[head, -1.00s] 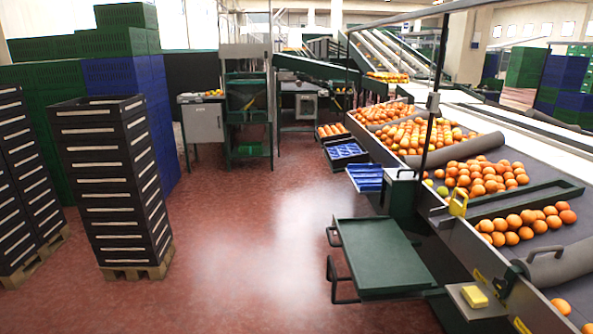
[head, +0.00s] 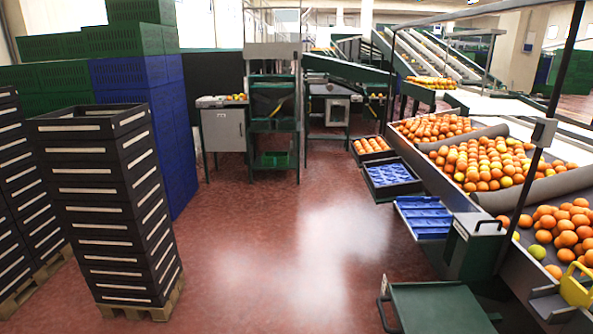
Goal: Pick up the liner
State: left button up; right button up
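Blue moulded liners (head: 425,217) sit on a holder beside the sorting line, right of centre in the head view. They look like a stack, but I cannot tell how many. Another blue liner (head: 391,174) lies in a dark crate (head: 372,190) just behind them. Neither of my grippers is in view.
A green side table (head: 437,308) stands at the front right, below the orange-filled conveyor (head: 500,213). A tall stack of black crates (head: 105,205) on a pallet (head: 150,310) stands at the left. A crate of oranges (head: 371,146) is farther back. The red floor (head: 290,250) between is clear.

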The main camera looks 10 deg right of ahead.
aim_at(426, 216)
jog(key=i+z, duration=0.1)
jog(key=i, duration=0.6)
jog(key=i+j+z, duration=0.1)
jog(key=i, duration=0.6)
jog(key=i+z, duration=0.35)
jog(key=i, duration=0.25)
jog(key=i+j+z, duration=0.1)
jog(key=i+z, duration=0.2)
jog(key=i, duration=0.35)
jog(key=i+j+z, duration=0.1)
jog(key=i+z, duration=0.35)
jog(key=i, duration=0.65)
jog(key=z, duration=1.35)
